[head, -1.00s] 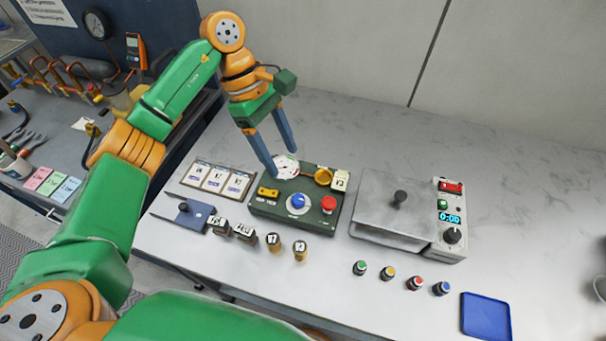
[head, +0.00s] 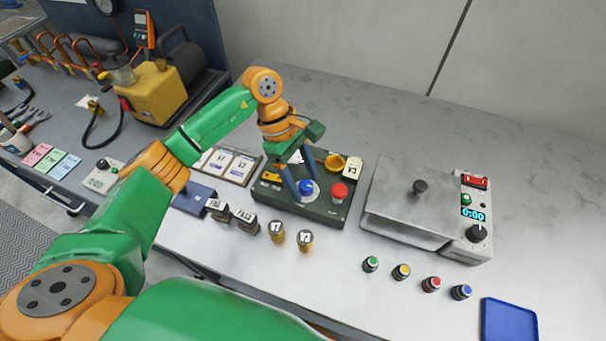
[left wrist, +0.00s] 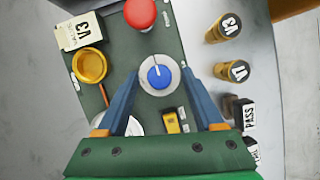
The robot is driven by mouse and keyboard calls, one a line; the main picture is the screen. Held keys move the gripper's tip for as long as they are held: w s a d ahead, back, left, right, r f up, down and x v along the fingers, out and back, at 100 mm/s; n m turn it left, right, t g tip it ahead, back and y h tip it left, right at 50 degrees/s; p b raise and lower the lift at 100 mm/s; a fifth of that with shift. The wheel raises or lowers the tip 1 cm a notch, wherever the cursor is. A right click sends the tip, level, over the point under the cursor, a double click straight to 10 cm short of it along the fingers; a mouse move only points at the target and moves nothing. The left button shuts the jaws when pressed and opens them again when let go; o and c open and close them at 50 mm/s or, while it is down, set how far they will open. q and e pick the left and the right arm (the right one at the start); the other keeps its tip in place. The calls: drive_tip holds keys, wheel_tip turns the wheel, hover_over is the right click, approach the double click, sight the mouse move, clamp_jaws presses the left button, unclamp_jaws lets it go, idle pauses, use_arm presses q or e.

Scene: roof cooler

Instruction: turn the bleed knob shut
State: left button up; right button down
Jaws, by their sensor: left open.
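The blue knob (head: 306,187) sits on a pale round dial on the green panel box (head: 330,217). In the left wrist view the knob (left wrist: 159,76) shows a white pointer line aimed toward the picture's top. I take it for the bleed knob, but I can read no label on it. My left gripper (head: 304,191) points down over the panel with its jaws open. In the left wrist view its fingertips (left wrist: 160,74) lie one on each side of the knob, with gaps. I cannot tell how far down they reach. My right gripper is not in view.
A red button (head: 339,192) and a yellow ring (head: 335,163) with a V3 tag (head: 353,168) share the panel. Brass V-marked pieces (head: 277,231) and black stamps (head: 244,220) stand in front. A metal-lidded box (head: 415,205) stands right.

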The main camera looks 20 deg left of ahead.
use_arm(q)
drive_tip(key=shift+f, duration=0.1)
clamp_jaws()
